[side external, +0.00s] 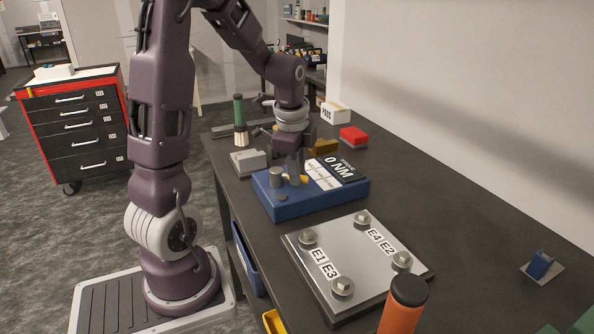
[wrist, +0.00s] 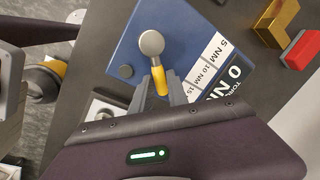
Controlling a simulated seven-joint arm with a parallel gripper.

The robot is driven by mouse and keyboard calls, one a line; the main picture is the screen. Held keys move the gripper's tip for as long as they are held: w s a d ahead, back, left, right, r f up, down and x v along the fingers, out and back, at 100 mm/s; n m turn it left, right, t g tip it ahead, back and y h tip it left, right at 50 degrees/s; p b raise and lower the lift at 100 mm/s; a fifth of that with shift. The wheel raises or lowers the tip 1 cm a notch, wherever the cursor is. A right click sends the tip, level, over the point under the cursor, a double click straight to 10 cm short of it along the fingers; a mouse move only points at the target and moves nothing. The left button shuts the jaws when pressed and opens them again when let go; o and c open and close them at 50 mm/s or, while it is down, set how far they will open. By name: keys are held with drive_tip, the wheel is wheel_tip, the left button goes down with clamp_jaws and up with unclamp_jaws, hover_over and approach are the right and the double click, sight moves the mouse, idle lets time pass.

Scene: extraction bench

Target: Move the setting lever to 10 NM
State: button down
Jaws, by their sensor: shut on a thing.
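The torque setting unit is a blue box (side external: 315,203) on the bench; it also shows in the wrist view (wrist: 125,40). Its setting lever has a grey round pivot (wrist: 151,43) and a yellow arm (wrist: 160,80) pointing toward my gripper. A white scale strip (wrist: 207,62) marked 5 NM, 10 NM and 15 NM lies right of the lever. The dark display (side external: 339,168) reads 0 NM. My gripper (side external: 293,177) is over the box, shut on the yellow lever; its fingers (wrist: 160,92) are either side of the lever's end, which they partly hide.
A metal plate (side external: 352,264) with bolts and E1 to E4 labels lies in front of the box. An orange-handled tool (side external: 403,305) stands at the near edge. A grey block (side external: 248,162), a red block (side external: 353,137) and a PASS box (side external: 335,113) are behind. The right bench is mostly clear.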

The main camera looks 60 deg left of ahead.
idle(0.4)
drive_tip(key=n, duration=0.1)
drive_tip(key=w+a+n, duration=0.1)
drive_tip(key=n, duration=0.3)
drive_tip(key=shift+w+a+g, duration=0.25)
drive_tip(key=shift+a+g, duration=0.15)
drive_tip(key=shift+w+a+n+g+y, duration=0.2)
drive_tip(key=shift+a+n, duration=0.25)
drive_tip(key=shift+n, duration=0.5)
drive_tip(key=shift+w+a+n+g+y, duration=0.15)
drive_tip(key=shift+a+n, duration=0.3)
drive_tip(key=shift+n, duration=0.5)
drive_tip(key=shift+s, duration=0.1)
drive_tip(key=c, duration=1.3)
unclamp_jaws()
drive_tip(key=v, duration=0.7)
